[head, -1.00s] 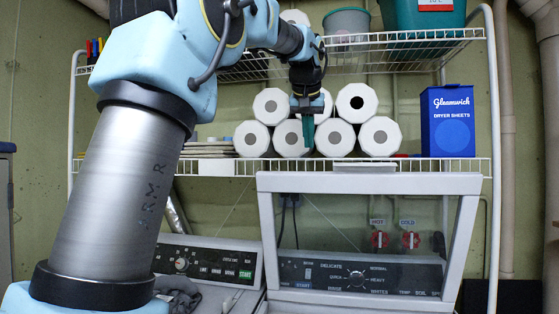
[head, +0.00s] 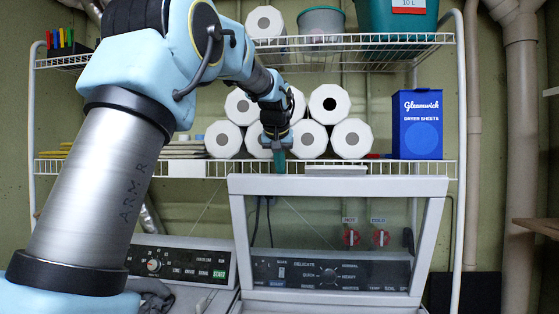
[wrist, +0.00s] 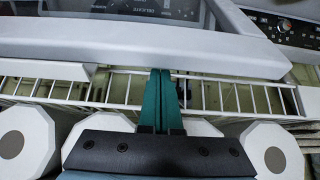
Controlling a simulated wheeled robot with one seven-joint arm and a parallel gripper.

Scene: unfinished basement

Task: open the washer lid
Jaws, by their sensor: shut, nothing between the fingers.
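The washer lid (head: 338,185) is a pale grey frame around a clear window, raised upright. The washer control panel (head: 330,274) shows through the window, with a dial and a DELICATE label. My gripper (head: 279,161) is shut and empty, teal fingertips pointing down just above the lid's top edge, left of its middle. In the wrist view, the fingers (wrist: 160,100) are together over the shelf wires, and the lid (wrist: 140,42) lies just beyond the tips. I cannot tell whether they touch it.
A wire shelf (head: 400,168) behind the lid holds several paper rolls (head: 351,139) and a blue dryer sheets box (head: 417,124). An upper shelf (head: 400,40) holds a grey bucket (head: 321,22) and a teal bin (head: 398,18). A second machine's panel (head: 178,263) is at left.

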